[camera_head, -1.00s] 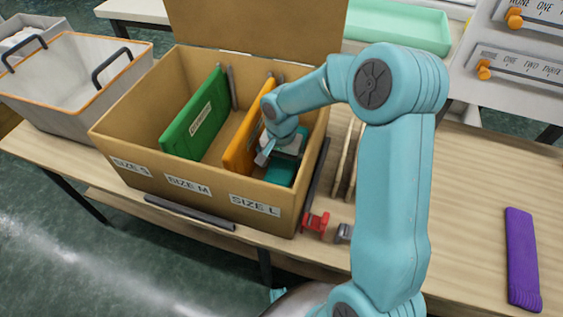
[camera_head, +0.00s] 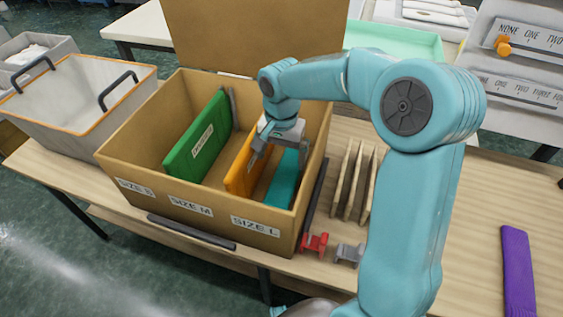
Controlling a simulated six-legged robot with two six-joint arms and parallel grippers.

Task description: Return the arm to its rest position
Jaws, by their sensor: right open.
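My right arm reaches in from the lower right over a cardboard box (camera_head: 222,225) with sections labelled SIZE S, SIZE M and SIZE L. My right gripper (camera_head: 273,151) is open and points down over the SIZE L section, just above a teal piece (camera_head: 283,182). The teal piece stands in that section; whether the fingers still touch it I cannot tell. An orange divider (camera_head: 241,172) and a green divider (camera_head: 198,140) stand in the box. My left gripper is not in view.
Wooden slats (camera_head: 354,180) stand right of the box, with a red clip (camera_head: 314,243) and a grey one (camera_head: 349,253) in front. A purple knitted piece (camera_head: 517,268) lies on the table at right. A grey bin (camera_head: 78,110) stands at left.

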